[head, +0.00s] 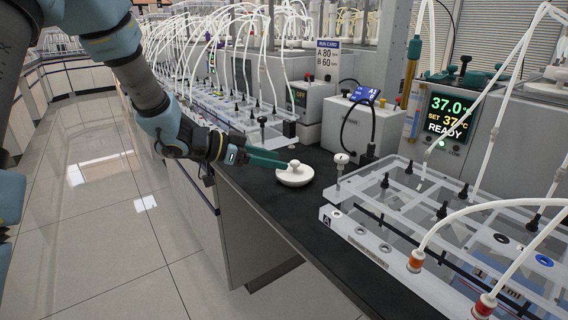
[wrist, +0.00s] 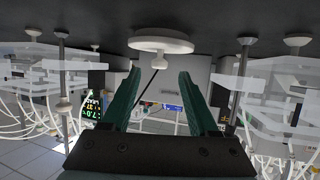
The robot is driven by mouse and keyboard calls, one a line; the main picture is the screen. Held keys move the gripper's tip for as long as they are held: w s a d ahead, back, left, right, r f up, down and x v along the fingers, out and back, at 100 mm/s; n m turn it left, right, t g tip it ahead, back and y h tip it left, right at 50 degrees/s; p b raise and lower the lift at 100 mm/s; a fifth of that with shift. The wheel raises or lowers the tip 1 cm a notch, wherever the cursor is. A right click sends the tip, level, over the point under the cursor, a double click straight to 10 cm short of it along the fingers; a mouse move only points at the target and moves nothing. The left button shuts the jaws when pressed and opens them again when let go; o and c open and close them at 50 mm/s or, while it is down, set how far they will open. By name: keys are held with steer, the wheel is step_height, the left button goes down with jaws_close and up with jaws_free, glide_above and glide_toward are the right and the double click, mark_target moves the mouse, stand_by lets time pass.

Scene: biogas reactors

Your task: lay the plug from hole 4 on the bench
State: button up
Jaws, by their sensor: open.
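A white round plug (head: 294,174) with a small knob on top lies flat on the black bench top (head: 262,193), knob up. No hole number shows on it. My gripper (head: 279,161) has its green fingers apart, just left of the plug and low over the bench. In the wrist view, which is upside down, the plug (wrist: 160,43) is just beyond the open fingertips, its knob lined up with the gap between them. The fingers hold nothing. The clear-lidded bath (head: 375,228) to the right has several holes; their numbers are too small to read.
A white-capped post (head: 341,160) stands at the bath's corner, right of the plug. A grey box with a cable (head: 362,125) and a heater with a 37.0 display (head: 450,115) stand behind. White tubes arch over the bath. Bench top is bare in front of the plug, near its edge.

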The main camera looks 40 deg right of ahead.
steer(key=v, duration=0.8)
steer(key=w+a+n+t+y, duration=0.1)
steer(key=w+a+n+t, duration=0.45)
steer(key=w+t, duration=0.35)
steer(key=w+a+f+n+t+y, duration=0.1)
steer(key=w+a+n+y, duration=0.2)
steer(key=a, duration=0.4)
steer(key=w+a+f+n+t+y, duration=0.1)
steer(key=w+a+n+t+y, duration=0.1)
steer(key=w+a, duration=0.3)
steer(key=s+a+f+n+g+y, duration=0.1)
steer(key=s+a+n+y, duration=0.2)
steer(key=a, duration=0.4)
steer(key=s+a+f+n+y, duration=0.1)
steer(key=s+a+n+y, duration=0.1)
steer(key=a, duration=0.6)
steer(key=s+a+f+n+g+y, duration=0.1)
steer(key=s+a+n+g, duration=0.4)
steer(key=s, duration=0.7)
steer(key=shift+s+a+f+y, duration=0.3)
steer(key=shift+a+f, duration=0.2)
steer(key=shift+f, duration=0.2)
